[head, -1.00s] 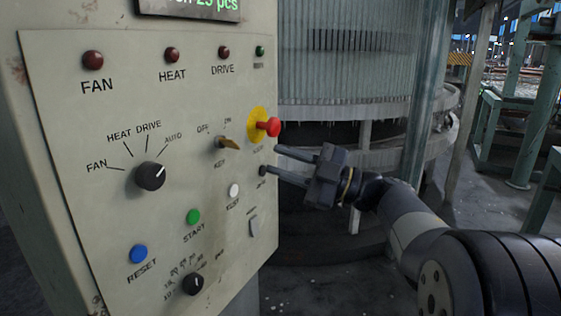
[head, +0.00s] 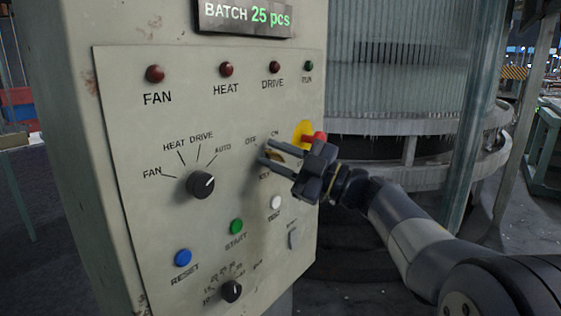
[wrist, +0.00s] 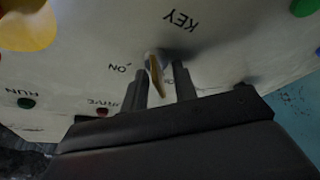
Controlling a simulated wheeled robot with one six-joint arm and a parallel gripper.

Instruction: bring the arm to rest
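My gripper (head: 267,153) is at the upper right part of the control panel, its fingers pointing at the key switch. In the wrist view my gripper (wrist: 162,74) has its two fingers apart, on either side of the brass key (wrist: 157,78). A gap shows between the key and the right finger; the left finger is close to it, and I cannot tell if it touches. In the head view the key (head: 277,153) is partly hidden by the fingers. The arm reaches in from the lower right.
The panel (head: 120,110) carries a mode selector knob (head: 201,185), a blue RESET button (head: 183,258), a green START button (head: 236,226) and a red stop button (head: 316,138) close behind my gripper. The FAN lamp (head: 155,73) looks unlit. The display (head: 245,15) reads BATCH 25 pcs.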

